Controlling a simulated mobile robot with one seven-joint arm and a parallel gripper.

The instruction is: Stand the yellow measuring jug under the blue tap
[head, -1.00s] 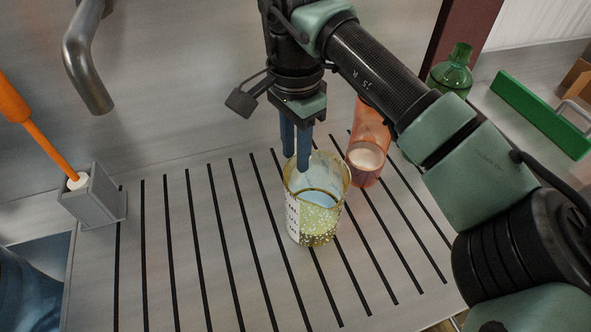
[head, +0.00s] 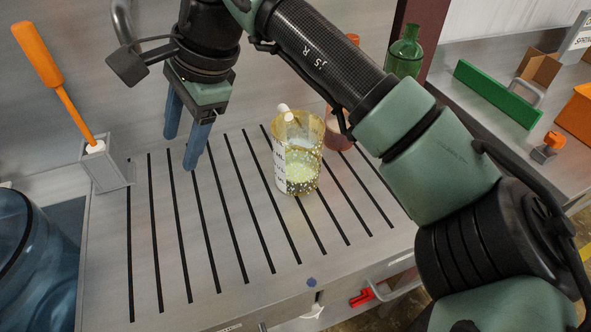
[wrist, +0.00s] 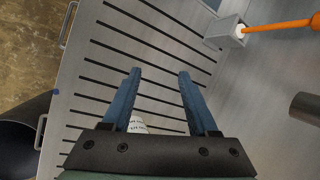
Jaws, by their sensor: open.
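The yellow see-through measuring jug (head: 303,165), with a white scale strip, stands upright on the slotted drainboard in the head view. My gripper (head: 181,152) is open and empty, to the left of the jug and apart from it, fingers pointing down. In the wrist view my open fingers (wrist: 160,72) have only bare drainboard between their tips. A small part of the jug's white scale (wrist: 137,126) shows there, and the rest is hidden behind the gripper. A grey metal spout (head: 123,25) is partly hidden behind my arm. No blue colouring shows on it.
A reddish see-through vessel (head: 338,135) stands right behind the jug, partly hidden by my arm. An orange-handled brush (head: 66,90) sits in a grey holder (head: 107,175) at left. A large blue bottle (head: 25,255) is at lower left. The left drainboard (head: 170,240) is clear.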

